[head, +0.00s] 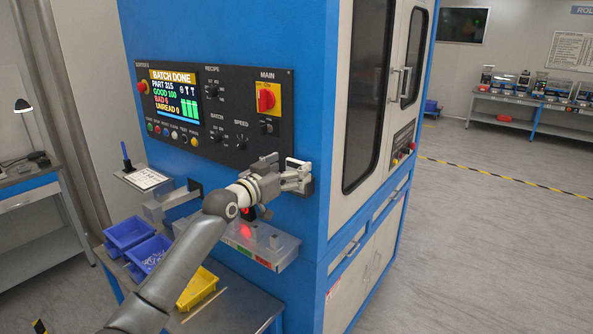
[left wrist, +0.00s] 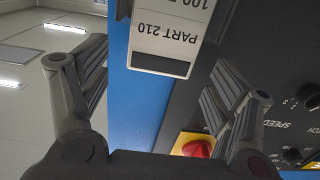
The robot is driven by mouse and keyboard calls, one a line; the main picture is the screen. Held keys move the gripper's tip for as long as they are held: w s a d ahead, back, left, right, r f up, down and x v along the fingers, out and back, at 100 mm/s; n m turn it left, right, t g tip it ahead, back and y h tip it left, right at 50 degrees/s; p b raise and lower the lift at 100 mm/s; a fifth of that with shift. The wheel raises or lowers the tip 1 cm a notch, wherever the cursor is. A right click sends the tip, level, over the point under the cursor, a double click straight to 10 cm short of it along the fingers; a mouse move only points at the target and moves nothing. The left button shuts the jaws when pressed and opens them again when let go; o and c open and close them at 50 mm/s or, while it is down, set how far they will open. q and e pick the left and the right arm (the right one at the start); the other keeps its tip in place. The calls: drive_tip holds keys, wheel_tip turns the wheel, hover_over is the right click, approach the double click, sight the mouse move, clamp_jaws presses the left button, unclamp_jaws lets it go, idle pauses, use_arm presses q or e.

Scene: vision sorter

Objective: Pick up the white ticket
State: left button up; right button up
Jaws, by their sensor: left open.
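The white ticket (left wrist: 172,35) shows upside down at the top of the left wrist view, with "PART 210" printed on it and a dark band along its lower edge in the picture. Its far end is cut off by the frame. My left gripper (left wrist: 158,60) is open, with one finger on each side of the ticket and visible gaps to both. In the head view my left gripper (head: 298,178) is at the right end of the blue machine front, below the control panel. I cannot clearly tell the ticket from the fingers there. My right gripper is not in view.
The control panel (head: 228,146) with its red main switch (head: 266,98) is above my gripper. Blue bins (head: 128,232) and a yellow bin (head: 198,290) stand on the lower bench. The floor at right is open.

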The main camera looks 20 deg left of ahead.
use_arm(q)
drive_tip(key=shift+w+d, duration=0.25)
drive_tip(key=shift+w, duration=0.4)
drive_tip(key=shift+s, duration=0.1)
drive_tip(key=c, duration=0.9)
drive_tip(key=shift+a, duration=0.1)
drive_tip(key=shift+c, duration=0.2)
